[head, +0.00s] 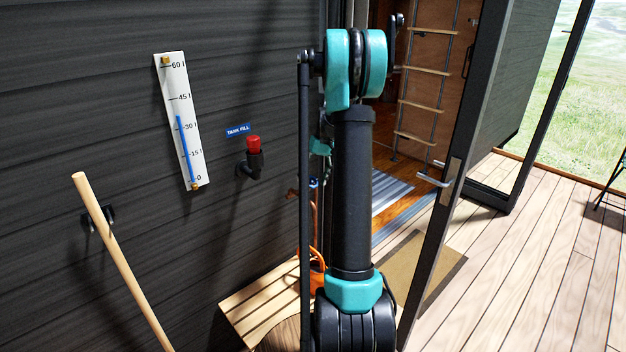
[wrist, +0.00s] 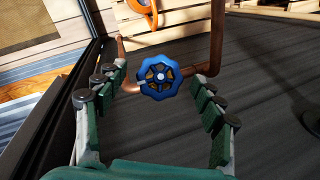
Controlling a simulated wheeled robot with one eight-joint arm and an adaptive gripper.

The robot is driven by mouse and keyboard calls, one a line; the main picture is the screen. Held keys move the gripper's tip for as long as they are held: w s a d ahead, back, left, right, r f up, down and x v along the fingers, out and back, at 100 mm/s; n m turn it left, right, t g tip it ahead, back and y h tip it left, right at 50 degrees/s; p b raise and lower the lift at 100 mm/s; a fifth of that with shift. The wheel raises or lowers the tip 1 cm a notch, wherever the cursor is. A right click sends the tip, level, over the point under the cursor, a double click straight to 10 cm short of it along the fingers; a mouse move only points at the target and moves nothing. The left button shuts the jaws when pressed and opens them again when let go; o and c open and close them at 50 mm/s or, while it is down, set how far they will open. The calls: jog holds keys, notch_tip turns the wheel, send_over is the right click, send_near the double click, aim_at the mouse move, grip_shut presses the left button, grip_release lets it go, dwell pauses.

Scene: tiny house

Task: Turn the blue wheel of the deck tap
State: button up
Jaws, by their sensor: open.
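The blue wheel (wrist: 160,77) of the deck tap sits near the middle of the wrist view, on a copper pipe (wrist: 216,45) with bends. My gripper (wrist: 163,74) is open, with one finger on each side of the wheel. The wheel lies between the fingertips or just beyond them; I cannot tell the exact depth. Gaps show between both fingers and the wheel rim. In the head view my arm hides most of the tap; a strip of copper pipe (head: 314,212) shows beside it.
A slatted wooden bench (head: 250,300) with an orange object (head: 318,280) stands below the tap. A red-capped tank fill (head: 254,146) and a level gauge (head: 182,120) are on the dark wall. A wooden handle (head: 120,260) leans at left. An open door (head: 452,180) stands at right.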

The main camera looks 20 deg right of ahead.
jog(key=v, duration=1.1)
jog(key=shift+r, duration=0.4)
dwell(1.0)
jog(key=s+a+f+t+h, duration=0.2)
jog(key=s+a+f, duration=0.3)
jog(key=s+a, duration=0.7)
jog(key=s+a+f+t, duration=0.1)
jog(key=s+f, duration=0.2)
jog(key=s, duration=0.3)
jog(key=s+a+f+t+h, duration=0.1)
jog(key=s+a+f, duration=0.1)
jog(key=s+f, duration=0.2)
jog(key=s+a+f, duration=0.2)
jog(key=s+f, duration=0.1)
jog(key=s, duration=0.6)
jog(key=shift+s+f+t, duration=0.35)
jog(key=shift+t, duration=0.05)
